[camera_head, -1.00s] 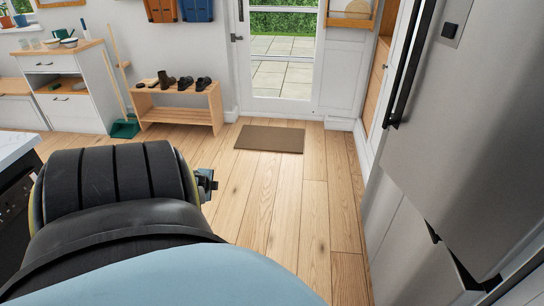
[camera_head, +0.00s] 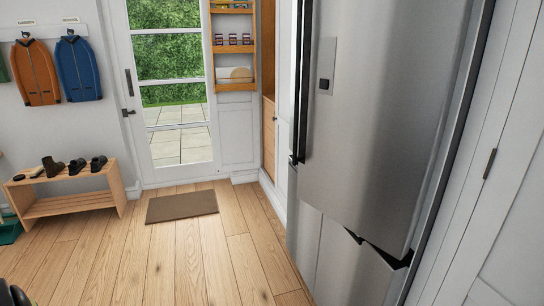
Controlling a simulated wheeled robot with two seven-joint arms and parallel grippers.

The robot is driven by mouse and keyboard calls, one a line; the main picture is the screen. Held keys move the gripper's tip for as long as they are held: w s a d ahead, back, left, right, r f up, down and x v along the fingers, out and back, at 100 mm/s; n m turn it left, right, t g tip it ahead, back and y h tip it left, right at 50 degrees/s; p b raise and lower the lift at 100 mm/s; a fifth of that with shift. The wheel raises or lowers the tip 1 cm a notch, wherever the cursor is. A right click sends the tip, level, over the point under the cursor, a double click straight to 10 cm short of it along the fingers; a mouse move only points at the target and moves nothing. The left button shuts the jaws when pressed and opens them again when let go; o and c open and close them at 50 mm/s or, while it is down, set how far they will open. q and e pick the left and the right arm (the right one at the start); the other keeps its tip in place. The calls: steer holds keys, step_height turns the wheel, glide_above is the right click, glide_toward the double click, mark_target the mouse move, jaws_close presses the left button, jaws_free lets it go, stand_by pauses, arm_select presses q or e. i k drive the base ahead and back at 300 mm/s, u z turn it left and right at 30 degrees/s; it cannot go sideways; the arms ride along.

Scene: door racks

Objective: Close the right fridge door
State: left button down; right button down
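The fridge (camera_head: 345,258) stands at the right, in brushed steel. A dark gap shows under the door's lower edge, above the lower front. I cannot tell from this angle how far the door stands open. Neither gripper is in view. Only a small dark piece, apparently of my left arm, shows at the bottom left corner.
Wood floor (camera_head: 185,265) is clear left of the fridge. A brown mat (camera_head: 182,206) lies before the glazed door (camera_head: 172,90). A shoe bench (camera_head: 75,205) stands at the left, under two hanging jackets. White panelling (camera_head: 505,200) borders the fridge at right.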

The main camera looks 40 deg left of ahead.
mark_target(369, 142)
steer(key=u, duration=0.85)
steer(key=i, duration=1.1)
steer(key=z, duration=0.15)
